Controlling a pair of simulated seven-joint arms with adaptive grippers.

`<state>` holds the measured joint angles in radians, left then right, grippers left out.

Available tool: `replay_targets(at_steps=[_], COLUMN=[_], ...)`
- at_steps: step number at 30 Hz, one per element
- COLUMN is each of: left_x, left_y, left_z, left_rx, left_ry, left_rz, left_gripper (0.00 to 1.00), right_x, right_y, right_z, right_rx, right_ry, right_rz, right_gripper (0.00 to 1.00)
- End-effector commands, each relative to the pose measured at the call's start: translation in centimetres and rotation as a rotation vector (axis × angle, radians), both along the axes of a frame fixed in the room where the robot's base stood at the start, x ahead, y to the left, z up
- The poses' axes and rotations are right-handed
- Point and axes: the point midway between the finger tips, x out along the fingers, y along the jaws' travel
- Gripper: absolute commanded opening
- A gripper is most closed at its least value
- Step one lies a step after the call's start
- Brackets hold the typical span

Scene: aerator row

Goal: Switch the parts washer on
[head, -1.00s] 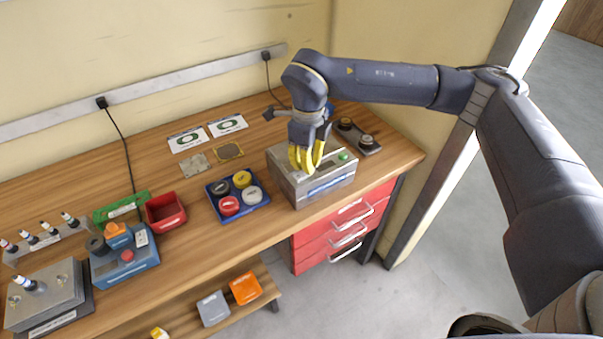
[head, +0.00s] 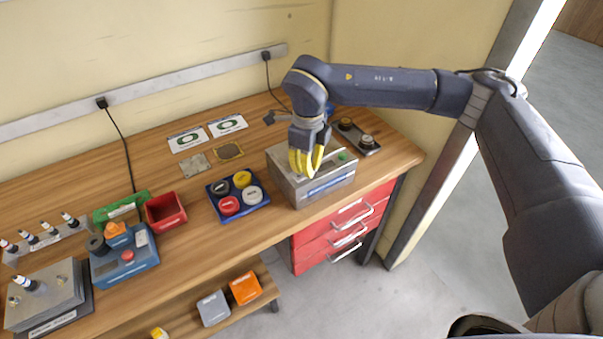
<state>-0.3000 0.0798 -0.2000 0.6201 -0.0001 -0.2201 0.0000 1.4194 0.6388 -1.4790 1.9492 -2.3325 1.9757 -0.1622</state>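A grey metal box (head: 288,190) with a blue label strip on its front stands near the right end of the bench. It looks like the parts washer, but its label is too small to read. A green button (head: 342,156) and a small dark panel show on its top. My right gripper (head: 306,173) points down with its yellow fingers over the top of this box, left of the green button. It hides part of the top. Whether the fingertips touch the box or meet each other is unclear. My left gripper is not in view.
A blue tray (head: 262,205) with coloured round lids sits left of the box. A dark plate with two knobs (head: 368,150) lies behind it at right. A red bin (head: 165,211) and a blue unit with a red button (head: 130,264) stand further left. Red drawers (head: 335,235) are below.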

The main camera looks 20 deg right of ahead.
Motion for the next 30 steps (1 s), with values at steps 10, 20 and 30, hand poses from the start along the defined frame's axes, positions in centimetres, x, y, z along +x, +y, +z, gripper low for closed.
replay_targets(at_steps=[10,20,30], left_x=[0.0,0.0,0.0], left_y=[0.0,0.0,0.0], left_z=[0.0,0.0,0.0], left_rx=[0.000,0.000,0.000], left_ry=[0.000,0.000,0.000], left_rz=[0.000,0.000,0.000], left_gripper=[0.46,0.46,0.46], right_x=[0.0,0.0,0.0], right_y=[0.0,0.0,0.0], right_z=[-0.5,-0.9,-0.7], right_rx=[-0.001,-0.001,-0.002], right_ry=[0.001,0.001,0.001], right_rz=[0.000,-0.001,-0.001], right_gripper=[0.00,0.00,0.00])
